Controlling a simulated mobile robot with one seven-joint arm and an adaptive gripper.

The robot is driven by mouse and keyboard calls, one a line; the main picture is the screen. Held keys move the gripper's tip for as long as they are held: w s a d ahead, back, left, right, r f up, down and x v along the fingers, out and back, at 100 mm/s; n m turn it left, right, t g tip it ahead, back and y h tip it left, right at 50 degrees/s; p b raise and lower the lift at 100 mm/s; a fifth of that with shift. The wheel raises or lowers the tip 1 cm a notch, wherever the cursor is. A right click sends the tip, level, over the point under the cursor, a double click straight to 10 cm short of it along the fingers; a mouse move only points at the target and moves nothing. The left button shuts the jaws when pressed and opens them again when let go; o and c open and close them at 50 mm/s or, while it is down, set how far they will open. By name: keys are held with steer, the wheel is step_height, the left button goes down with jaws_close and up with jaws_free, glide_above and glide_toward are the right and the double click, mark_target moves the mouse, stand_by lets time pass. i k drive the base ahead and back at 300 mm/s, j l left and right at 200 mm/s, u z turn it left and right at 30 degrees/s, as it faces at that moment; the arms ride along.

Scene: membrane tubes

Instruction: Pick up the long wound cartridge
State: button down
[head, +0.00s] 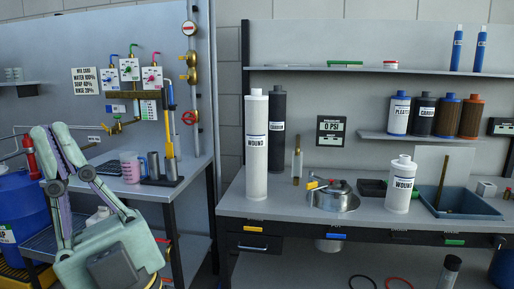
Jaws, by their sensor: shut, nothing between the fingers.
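The long wound cartridge (256,165) is a tall white cylinder with a "WOUND" label. It stands upright at the left part of the right-hand bench, beside a tall dark cartridge (278,115) labelled "CARBON". A shorter white cartridge (401,190), also labelled "WOUND", stands on the same bench farther right. My gripper (51,130) is at the lower left, in front of the left-hand bench. Its fingers point up and are shut, with nothing between them. It is well to the left of the long cartridge and apart from it.
A blue-grey tray (462,205) is at the right. Shelves (370,69) hang above. A gap separates the two benches.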

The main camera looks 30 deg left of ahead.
mark_target(256, 117)
steer(key=i+u, duration=0.15)
steer(key=u, duration=0.7)
steer(key=i+l+u, duration=0.4)
steer(key=l+u, duration=0.15)
steer(key=i+l+u, duration=0.15)
steer(key=l+u, duration=0.15)
steer(key=i+l, duration=0.15)
steer(key=l, duration=0.2)
steer(key=i+l+u, duration=0.1)
steer(key=l, duration=0.3)
steer(key=i+l, duration=0.15)
steer(key=l, duration=0.2)
steer(key=i+l, duration=0.1)
steer(key=l, duration=0.3)
steer(key=i+l+u, duration=0.1)
steer(key=l, duration=0.3)
